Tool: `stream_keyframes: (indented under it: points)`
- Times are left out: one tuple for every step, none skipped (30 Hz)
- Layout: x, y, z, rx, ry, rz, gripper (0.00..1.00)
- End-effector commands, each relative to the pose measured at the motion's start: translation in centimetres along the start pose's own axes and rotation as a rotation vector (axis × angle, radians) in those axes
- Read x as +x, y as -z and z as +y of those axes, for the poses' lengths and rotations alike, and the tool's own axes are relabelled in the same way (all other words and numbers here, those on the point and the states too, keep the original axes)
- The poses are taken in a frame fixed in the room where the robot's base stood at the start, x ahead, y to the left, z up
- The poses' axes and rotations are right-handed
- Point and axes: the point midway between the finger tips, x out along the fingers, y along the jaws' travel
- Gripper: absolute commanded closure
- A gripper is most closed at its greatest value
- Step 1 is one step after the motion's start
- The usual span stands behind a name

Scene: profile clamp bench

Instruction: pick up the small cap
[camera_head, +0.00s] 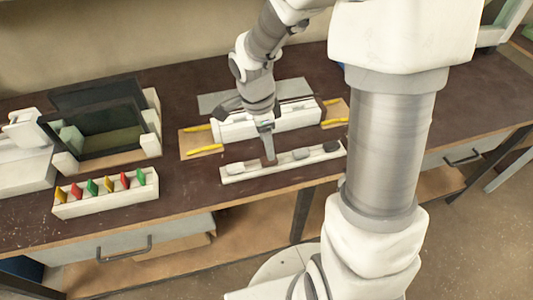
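A long white rack (285,164) lies near the front of the bench and holds a few small grey pieces. One grey piece (236,168) is near its left end, a rounded grey piece (301,154) is right of the middle, and a darker piece (331,146) is at the right end. I cannot tell which of these is the small cap. My gripper (269,157) points down over the middle of the rack, between the left piece and the rounded one. Its fingers look like one narrow shape, so their opening and anything between them are hidden.
A white holder (110,196) with several red, green and yellow pieces is at left, before a dark-framed box (108,143). The bench top (450,115) is clear at right.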

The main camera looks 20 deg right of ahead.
Motion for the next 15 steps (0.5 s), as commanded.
stream_keyframes:
  points:
    - [0.3, 0.0, 0.0, 0.000, 0.000, 0.000, 0.34]
    - [0.4, 0.0, 0.0, 0.000, 0.000, 0.000, 0.34]
    - [0.6, 0.0, 0.0, 0.000, 0.000, 0.000, 0.34]
    - [0.9, 0.0, 0.0, -0.001, -0.001, 0.000, 0.34]
    - [1.2, 0.0, 0.1, -0.001, -0.002, 0.000, 0.34]
    - [1.7, -0.1, 0.1, -0.001, -0.002, 0.000, 0.34]
    - [2.2, -0.1, 0.1, -0.001, -0.003, -0.001, 0.34]
    - [2.7, -0.1, 0.2, -0.001, -0.004, 0.000, 0.34]
    - [3.4, -0.1, 0.2, -0.001, -0.004, -0.001, 0.34]
    - [3.8, -0.2, 0.3, -0.001, -0.004, -0.001, 0.34]
    - [4.3, -0.2, 0.3, -0.001, -0.003, -0.001, 0.34]
    - [4.8, -0.2, 0.2, -0.001, -0.003, 0.000, 0.34]
    - [5.0, -0.2, 0.2, -0.001, -0.002, 0.000, 0.34]
    - [5.3, -0.2, 0.2, -0.001, -0.001, 0.000, 0.34]
    - [5.5, -0.2, 0.2, -0.001, 0.000, 0.000, 0.34]
